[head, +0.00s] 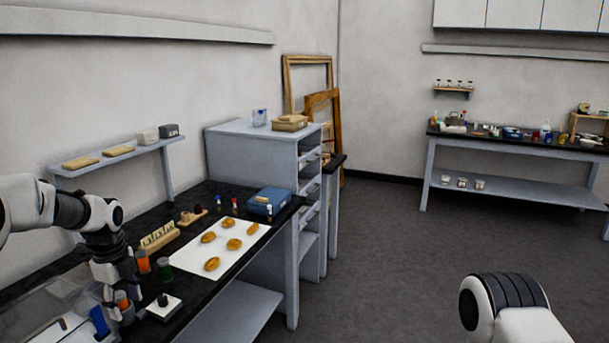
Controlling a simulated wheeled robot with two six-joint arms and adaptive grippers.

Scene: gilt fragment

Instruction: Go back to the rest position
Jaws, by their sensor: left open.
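My left gripper (120,312) hangs pointing down at the near left end of the black-topped bench (200,200). Its jaws are open, and the fingertips are small and hard to make out. An orange-filled container shows right by the fingers; I cannot tell whether they touch. My right arm shows only as a white and black link at the lower right, and its gripper is out of the picture. Several golden-brown fragments (233,244) lie apart on a white sheet (243,257) on the bench, to the right of the left gripper.
Near the left gripper are an orange jar (142,261), a green jar (165,270) and a small white block with a dark knob (164,306). A blue box (269,200) sits at the bench's far end. A wall shelf (120,157) is above. Open floor (400,260) lies right.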

